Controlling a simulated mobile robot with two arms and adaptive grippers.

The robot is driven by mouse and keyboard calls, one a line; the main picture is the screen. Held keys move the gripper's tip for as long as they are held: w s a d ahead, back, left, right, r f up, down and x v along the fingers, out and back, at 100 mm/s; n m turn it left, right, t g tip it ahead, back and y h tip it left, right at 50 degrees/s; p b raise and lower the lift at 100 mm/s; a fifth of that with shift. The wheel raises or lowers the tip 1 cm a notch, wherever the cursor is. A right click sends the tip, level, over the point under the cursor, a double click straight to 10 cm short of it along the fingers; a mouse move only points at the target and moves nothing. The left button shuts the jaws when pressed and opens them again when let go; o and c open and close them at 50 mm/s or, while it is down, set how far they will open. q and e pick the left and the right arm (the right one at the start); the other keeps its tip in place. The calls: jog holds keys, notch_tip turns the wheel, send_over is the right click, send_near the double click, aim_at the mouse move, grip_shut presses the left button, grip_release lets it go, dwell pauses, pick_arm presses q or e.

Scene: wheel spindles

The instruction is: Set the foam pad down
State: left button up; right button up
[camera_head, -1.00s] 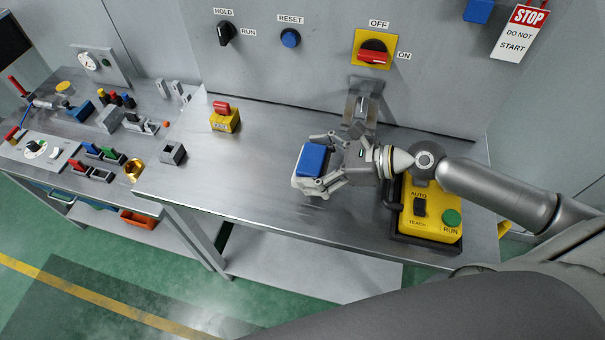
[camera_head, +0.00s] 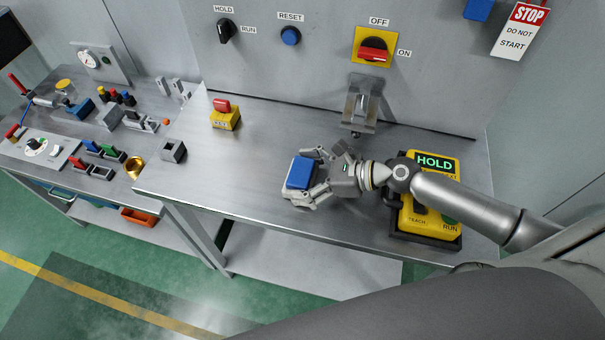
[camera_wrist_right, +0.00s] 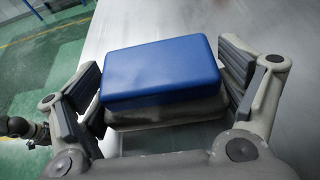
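The foam pad (camera_head: 302,171) is a blue block with a pale grey underside, near the front of the bench's middle in the head view. It fills the space between the fingers in the right wrist view (camera_wrist_right: 160,72).
A yellow control box (camera_head: 432,163) reading HOLD stands right, under my right arm. A grey bracket (camera_head: 361,105) is on the wall behind. A yellow block with a red top (camera_head: 225,118) and a grey open block (camera_head: 173,151) stand left. The bench between is clear.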

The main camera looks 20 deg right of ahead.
jog(key=shift+o, duration=0.4)
jog(key=shift+d+r, duration=0.15)
jog(key=b+v, duration=0.2)
jog(key=v, duration=0.8)
jog(key=shift+s, duration=0.1)
jog(key=shift+v, duration=0.85)
jog(key=shift+r, duration=0.1)
